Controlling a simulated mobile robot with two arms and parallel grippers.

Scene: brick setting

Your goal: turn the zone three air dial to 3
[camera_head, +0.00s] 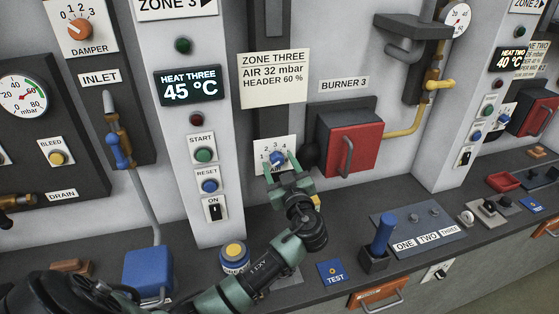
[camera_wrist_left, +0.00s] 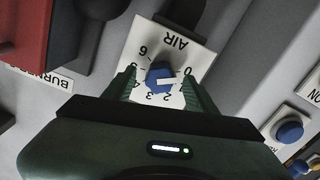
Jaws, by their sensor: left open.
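The zone three air dial (camera_head: 277,158) is a blue knob on a white plate with printed numbers, below the ZONE THREE sign. In the left wrist view the knob (camera_wrist_left: 157,75) appears upside down, its white pointer line toward about 1, between 0 and 2. My left gripper (camera_head: 279,165) is at the plate. In the left wrist view its two green fingers (camera_wrist_left: 160,88) stand open on either side of the knob, with small gaps. Whether they touch it is hard to tell. My right gripper is not in view.
The sign (camera_head: 274,77) reads AIR 32 mbar, HEADER 60 %. START and RESET buttons (camera_head: 208,185) are on the left. A blue-handled lever (camera_head: 381,235) stands on the ledge.

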